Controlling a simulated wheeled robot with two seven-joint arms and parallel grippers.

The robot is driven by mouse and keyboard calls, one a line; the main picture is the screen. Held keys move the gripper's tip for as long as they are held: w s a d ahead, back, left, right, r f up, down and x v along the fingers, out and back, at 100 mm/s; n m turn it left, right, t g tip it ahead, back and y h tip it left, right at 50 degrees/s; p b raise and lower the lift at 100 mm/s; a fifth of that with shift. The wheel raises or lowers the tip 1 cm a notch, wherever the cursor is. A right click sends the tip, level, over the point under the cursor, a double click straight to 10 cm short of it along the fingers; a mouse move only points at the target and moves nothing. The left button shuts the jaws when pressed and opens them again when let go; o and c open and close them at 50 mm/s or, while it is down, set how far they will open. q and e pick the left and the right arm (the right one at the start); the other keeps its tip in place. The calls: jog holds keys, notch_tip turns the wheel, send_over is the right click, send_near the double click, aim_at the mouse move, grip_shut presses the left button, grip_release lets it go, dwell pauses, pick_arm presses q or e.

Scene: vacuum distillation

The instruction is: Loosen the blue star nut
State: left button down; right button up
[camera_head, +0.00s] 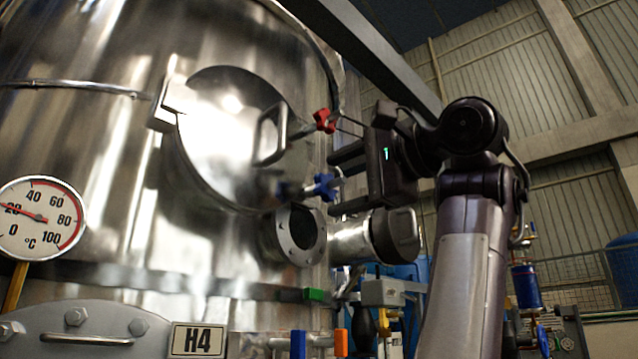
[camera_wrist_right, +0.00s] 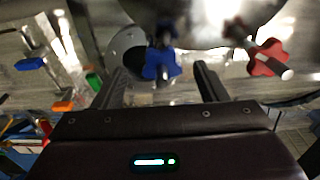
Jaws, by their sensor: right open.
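The blue star nut (camera_head: 325,187) sits at the lower right edge of the round hatch door (camera_head: 225,130) on the steel tank. A red star nut (camera_head: 324,121) is above it. My right gripper (camera_head: 338,182) is open, its fingers pointing left toward the hatch edge, near the blue nut. In the right wrist view the blue nut (camera_wrist_right: 163,64) shows ahead of and between the two open fingers, apart from them as far as I can tell. The red nut (camera_wrist_right: 268,58) lies to the right, outside the fingers. My left gripper does not show.
An open flanged port (camera_head: 301,235) is just below the blue nut, with a steel cylinder (camera_head: 375,238) beside it. The hatch handle (camera_head: 270,135) juts out left of the nuts. A temperature gauge (camera_head: 40,218) is at far left. Blue and orange valve handles (camera_head: 298,344) are below.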

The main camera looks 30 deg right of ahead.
aim_at(331, 185)
jog(key=shift+w+a+r+p, duration=0.25)
jog(key=shift+w+r+p, duration=0.1)
jog(key=shift+w+p, duration=0.3)
jog(key=shift+x, duration=1)
jog(key=shift+w+a+f, duration=0.15)
jog(key=shift+w+f, duration=0.15)
jog(key=shift+w, duration=0.05)
jog(key=shift+s, duration=0.25)
jog(key=shift+c, duration=0.7)
jog(key=c, duration=0.9)
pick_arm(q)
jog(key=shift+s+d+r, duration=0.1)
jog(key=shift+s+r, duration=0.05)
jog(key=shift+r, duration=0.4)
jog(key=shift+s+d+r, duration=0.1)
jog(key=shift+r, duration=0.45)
pick_arm(e)
jog(key=shift+o, duration=0.2)
jog(key=shift+s, duration=0.1)
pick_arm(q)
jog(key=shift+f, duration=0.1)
